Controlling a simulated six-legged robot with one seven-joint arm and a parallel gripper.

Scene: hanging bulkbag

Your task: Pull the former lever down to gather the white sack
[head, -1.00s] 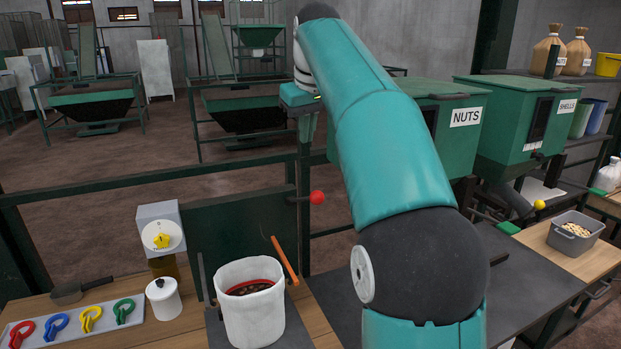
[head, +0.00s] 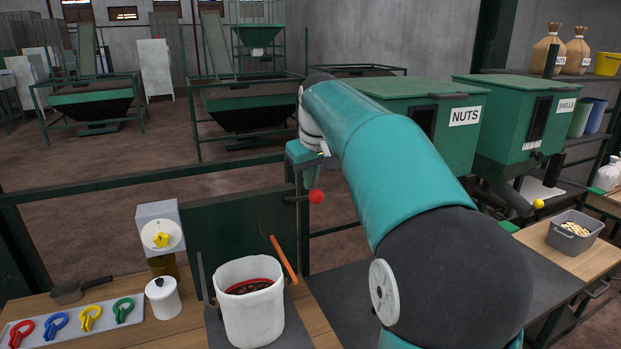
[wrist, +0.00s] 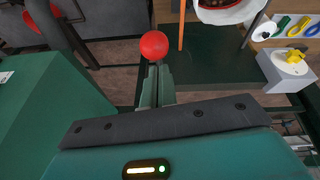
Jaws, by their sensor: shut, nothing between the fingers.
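The lever has a red ball knob (head: 316,197) on a dark rod at the right edge of a green panel (head: 240,230). The knob also shows in the wrist view (wrist: 154,45), just beyond the fingertips. My gripper (head: 311,183) is shut and empty, pointing down at the knob from above. Its closed fingers show in the wrist view (wrist: 157,72). I cannot tell whether they touch the knob. The white sack (head: 252,318) stands open on the bench below the panel, with a red ring and dark contents inside. Its rim shows in the wrist view (wrist: 228,14).
An orange stick (head: 284,260) leans beside the sack. A dial box (head: 160,228), white pot (head: 163,300) and coloured clips (head: 75,322) are at left. A green rail (head: 140,175) runs behind. The NUTS bin (head: 430,120) stands right of my gripper.

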